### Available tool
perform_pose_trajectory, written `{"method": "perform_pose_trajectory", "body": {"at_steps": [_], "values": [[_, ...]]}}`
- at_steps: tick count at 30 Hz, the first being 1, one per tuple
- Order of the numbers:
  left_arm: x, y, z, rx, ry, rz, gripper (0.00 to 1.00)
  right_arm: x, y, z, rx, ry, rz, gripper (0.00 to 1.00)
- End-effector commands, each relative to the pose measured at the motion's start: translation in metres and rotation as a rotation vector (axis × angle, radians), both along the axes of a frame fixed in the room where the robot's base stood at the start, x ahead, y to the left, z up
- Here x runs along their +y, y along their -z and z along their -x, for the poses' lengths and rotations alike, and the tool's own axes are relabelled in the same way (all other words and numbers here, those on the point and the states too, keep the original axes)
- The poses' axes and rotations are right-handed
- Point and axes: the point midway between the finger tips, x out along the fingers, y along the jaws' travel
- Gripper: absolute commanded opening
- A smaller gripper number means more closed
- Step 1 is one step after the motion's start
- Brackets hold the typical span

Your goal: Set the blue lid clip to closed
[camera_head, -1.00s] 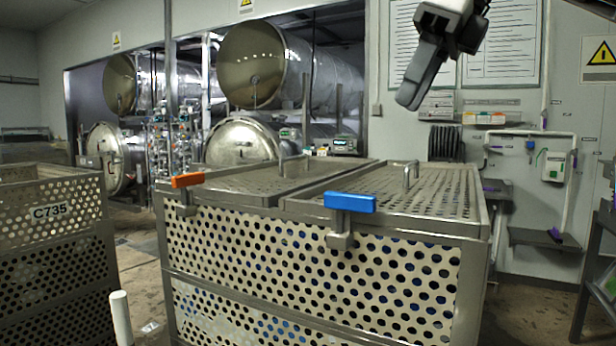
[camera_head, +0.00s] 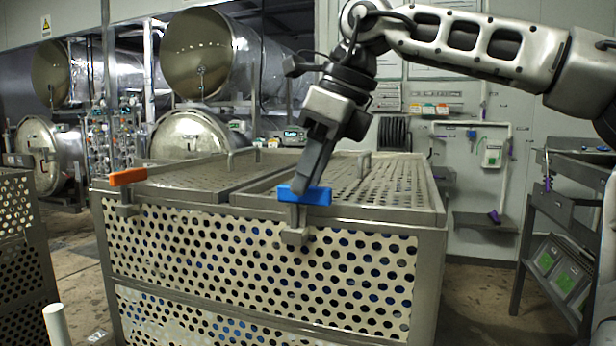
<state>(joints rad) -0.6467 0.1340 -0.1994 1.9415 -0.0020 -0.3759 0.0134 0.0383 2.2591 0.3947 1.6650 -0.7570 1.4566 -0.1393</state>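The blue lid clip (camera_head: 316,196) sits at the top front edge of the perforated metal crate (camera_head: 432,222). Its blue handle lies level across the rim, above a grey metal catch (camera_head: 295,236) on the crate's front. My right gripper (camera_head: 304,188) reaches down from the upper right, its fingertips at the blue handle and hiding part of it. The fingers look close together side-on; I cannot tell whether they are open, shut or touching the handle. An orange lid clip (camera_head: 128,176) sits at the left of the same edge. My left gripper is out of view.
The crate's perforated lid panels (camera_head: 385,178) carry upright handles, one (camera_head: 364,164) behind the blue clip. Another crate (camera_head: 18,240) stands at the left edge. A white post (camera_head: 57,325) rises at lower left. A grey rack (camera_head: 560,235) stands at the right.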

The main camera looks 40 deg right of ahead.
Motion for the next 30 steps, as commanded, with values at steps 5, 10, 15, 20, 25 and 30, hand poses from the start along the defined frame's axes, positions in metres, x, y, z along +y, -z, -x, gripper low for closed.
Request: {"method": "perform_pose_trajectory", "body": {"at_steps": [5,10,15,20,25,30], "values": [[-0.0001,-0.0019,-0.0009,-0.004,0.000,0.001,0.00,0.0020,0.0100,-0.0034,0.001,0.000,-0.002,0.36],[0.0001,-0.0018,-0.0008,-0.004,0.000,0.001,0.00,0.0021,0.0109,-0.0039,0.000,0.001,-0.002,0.36],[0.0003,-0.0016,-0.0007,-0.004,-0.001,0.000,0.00,0.0021,0.0108,-0.0038,0.000,0.001,-0.002,0.17],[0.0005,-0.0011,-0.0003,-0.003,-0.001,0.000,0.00,0.0020,0.0104,-0.0038,0.000,0.001,-0.002,0.00],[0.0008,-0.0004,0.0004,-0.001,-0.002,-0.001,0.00,0.0018,0.0104,-0.0039,0.000,-0.008,-0.001,0.00],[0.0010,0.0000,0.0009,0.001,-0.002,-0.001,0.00,0.0009,0.0102,-0.0046,-0.001,-0.054,-0.002,0.00]]}}
